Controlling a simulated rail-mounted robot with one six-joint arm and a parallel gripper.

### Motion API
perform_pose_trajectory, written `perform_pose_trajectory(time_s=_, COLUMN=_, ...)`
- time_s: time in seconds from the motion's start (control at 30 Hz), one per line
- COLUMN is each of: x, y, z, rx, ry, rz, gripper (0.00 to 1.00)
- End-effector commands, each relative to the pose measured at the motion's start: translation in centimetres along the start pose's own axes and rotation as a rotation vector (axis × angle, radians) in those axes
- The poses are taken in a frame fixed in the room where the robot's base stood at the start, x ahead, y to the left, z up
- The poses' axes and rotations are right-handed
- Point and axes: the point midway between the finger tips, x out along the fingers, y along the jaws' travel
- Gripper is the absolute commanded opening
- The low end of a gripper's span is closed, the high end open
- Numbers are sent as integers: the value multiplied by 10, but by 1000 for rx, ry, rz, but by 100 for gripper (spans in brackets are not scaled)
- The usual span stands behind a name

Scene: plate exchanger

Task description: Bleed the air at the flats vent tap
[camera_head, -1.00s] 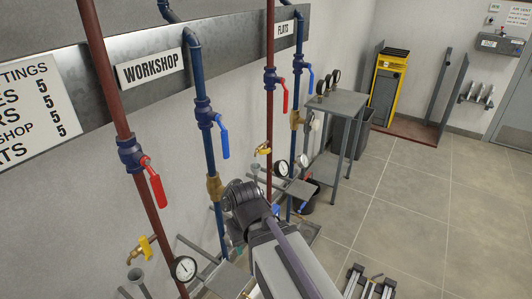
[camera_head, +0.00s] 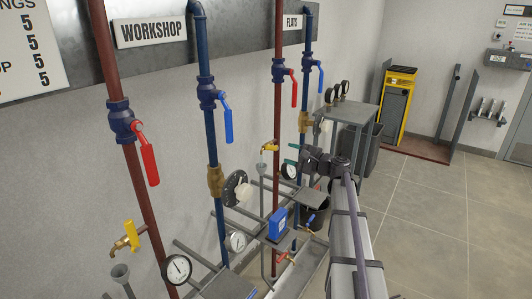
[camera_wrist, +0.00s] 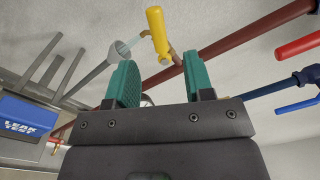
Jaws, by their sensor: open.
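The flats vent tap (camera_head: 269,146) is a small yellow-handled tap on the red pipe under the FLATS sign. Its yellow lever (camera_wrist: 156,30) shows in the wrist view just beyond my fingertips, joined to a brass body by the red pipe. A grey funnel (camera_wrist: 118,50) with a clear rim is beside the tap; in the head view the funnel (camera_head: 262,167) is below the spout. My gripper (camera_wrist: 158,65) is open and empty, its green fingers apart with the lever ahead of the gap. In the head view my gripper (camera_head: 291,154) is right of the tap, partly hidden by my wrist.
A blue leak test box (camera_wrist: 22,116) is at left in the wrist view. Pressure gauges (camera_head: 178,269) and grey brackets stick out along the wall. Red (camera_head: 294,88) and blue (camera_head: 320,75) valve levers hang above. Open floor lies right.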

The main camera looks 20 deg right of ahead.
Motion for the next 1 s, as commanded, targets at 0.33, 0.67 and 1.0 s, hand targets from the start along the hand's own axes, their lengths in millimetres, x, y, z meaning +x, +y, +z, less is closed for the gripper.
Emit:
perform_pose_trajectory(time_s=0.33, x=41, y=2, z=1, rx=3, ry=-4, rz=9, gripper=48)
perform_pose_trajectory(time_s=0.67, x=104, y=3, z=2, rx=1, ry=-3, rz=9, gripper=48)
perform_pose_trajectory(time_s=1.0, x=109, y=3, z=2, rx=1, ry=-2, rz=9, gripper=44)
